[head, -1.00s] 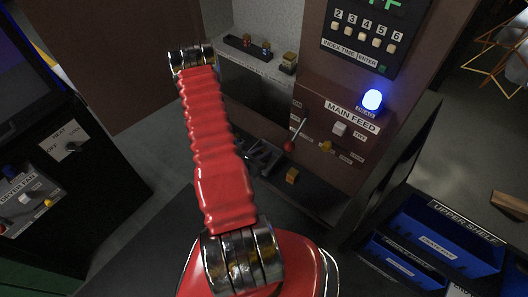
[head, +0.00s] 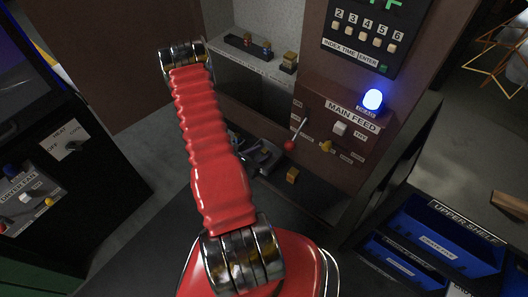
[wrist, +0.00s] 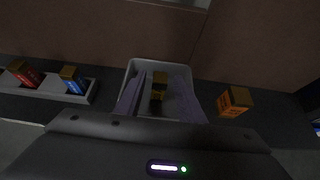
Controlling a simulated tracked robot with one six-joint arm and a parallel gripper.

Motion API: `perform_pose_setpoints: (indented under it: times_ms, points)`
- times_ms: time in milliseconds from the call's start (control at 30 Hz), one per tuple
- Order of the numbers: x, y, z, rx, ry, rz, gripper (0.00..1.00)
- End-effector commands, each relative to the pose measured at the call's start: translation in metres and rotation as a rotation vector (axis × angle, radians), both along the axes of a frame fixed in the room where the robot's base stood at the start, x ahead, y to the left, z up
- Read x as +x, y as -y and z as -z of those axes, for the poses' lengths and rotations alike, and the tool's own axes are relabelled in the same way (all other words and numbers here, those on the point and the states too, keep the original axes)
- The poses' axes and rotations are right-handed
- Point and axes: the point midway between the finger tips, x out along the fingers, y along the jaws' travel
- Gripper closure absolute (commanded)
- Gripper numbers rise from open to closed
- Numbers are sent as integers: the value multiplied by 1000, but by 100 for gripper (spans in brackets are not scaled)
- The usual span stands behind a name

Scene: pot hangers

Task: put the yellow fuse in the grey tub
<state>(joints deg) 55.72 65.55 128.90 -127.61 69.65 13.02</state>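The grey tub (wrist: 137,69) is in the middle of the wrist view, on the lower shelf of the cabinet. The yellow fuse (wrist: 159,80), a small block with a yellow-brown top, shows inside the tub's outline. My gripper (wrist: 160,88) is over the tub with its two fingers spread, one on each side of the fuse. Gaps show between the fuse and both fingers. In the head view my gripper (head: 255,158) is low in the cabinet, partly hidden by my red arm. The tub is hard to make out there.
An orange fuse (wrist: 234,101) stands right of the tub, also visible in the head view (head: 292,175). A rack (wrist: 49,88) with red and blue fuses is left of the tub. The upper shelf (head: 240,62) overhangs. The main feed panel (head: 335,125) with its red-knobbed lever is close on the right.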

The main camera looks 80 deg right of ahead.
Motion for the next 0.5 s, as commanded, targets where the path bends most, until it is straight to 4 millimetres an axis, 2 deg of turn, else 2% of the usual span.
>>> perform_pose_setpoints:
  times_ms: [500]
  points:
    - [26, -56, -33, 0, 0, -4, 65]
